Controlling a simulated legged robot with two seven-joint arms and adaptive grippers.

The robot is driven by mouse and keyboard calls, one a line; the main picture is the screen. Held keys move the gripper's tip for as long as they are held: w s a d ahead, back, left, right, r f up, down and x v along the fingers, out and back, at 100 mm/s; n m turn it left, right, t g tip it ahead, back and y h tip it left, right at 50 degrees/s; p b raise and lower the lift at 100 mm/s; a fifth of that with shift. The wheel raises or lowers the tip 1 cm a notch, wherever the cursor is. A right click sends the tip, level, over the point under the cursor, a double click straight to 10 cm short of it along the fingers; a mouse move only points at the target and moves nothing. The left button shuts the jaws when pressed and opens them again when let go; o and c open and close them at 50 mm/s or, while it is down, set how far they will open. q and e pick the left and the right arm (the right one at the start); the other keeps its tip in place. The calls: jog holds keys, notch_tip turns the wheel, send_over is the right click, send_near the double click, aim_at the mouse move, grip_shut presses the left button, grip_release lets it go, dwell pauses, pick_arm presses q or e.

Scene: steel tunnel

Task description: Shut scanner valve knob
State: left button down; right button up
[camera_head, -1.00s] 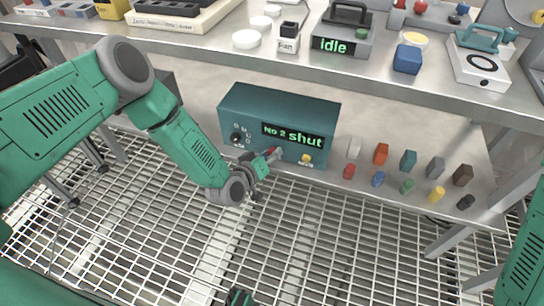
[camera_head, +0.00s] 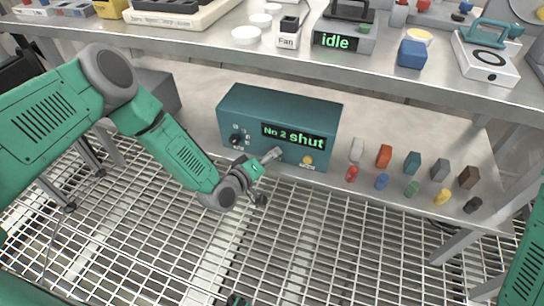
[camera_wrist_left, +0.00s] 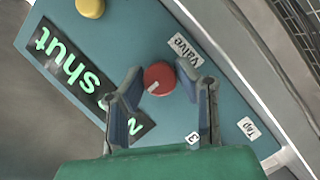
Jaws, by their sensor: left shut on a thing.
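The scanner is a teal box (camera_head: 285,105) on the lower shelf; its green display (camera_head: 290,135) reads "No 2 shut". In the left wrist view the red round valve knob (camera_wrist_left: 159,78) with a pale pointer mark sits beside the "Valve" label (camera_wrist_left: 185,48). My left gripper (camera_head: 276,153) is at the lower front of the box. In the left wrist view its fingertips (camera_wrist_left: 160,84) are on either side of the knob, shut on it. In the head view the gripper hides the knob. A dark and green part at the bottom edge may be my right gripper (camera_head: 237,300); its fingers cannot be made out.
A black dial (camera_head: 237,140) and a yellow button (camera_head: 307,160) are on the box front. Several coloured blocks and pegs (camera_head: 412,163) stand right of the box. The tabletop (camera_head: 200,46) overhangs above with devices on it. The space above the grating (camera_head: 320,240) is open.

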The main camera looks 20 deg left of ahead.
pick_arm(q)
jog(key=shift+w+a, duration=0.1)
jog(key=shift+a, duration=0.15)
jog(key=c, duration=1.2)
grip_release()
jog(key=shift+s, duration=0.2)
jog(key=shift+s+a, duration=0.1)
jog(key=shift+s, duration=0.2)
jog(key=v, duration=1.1)
jog(key=shift+a, duration=0.1)
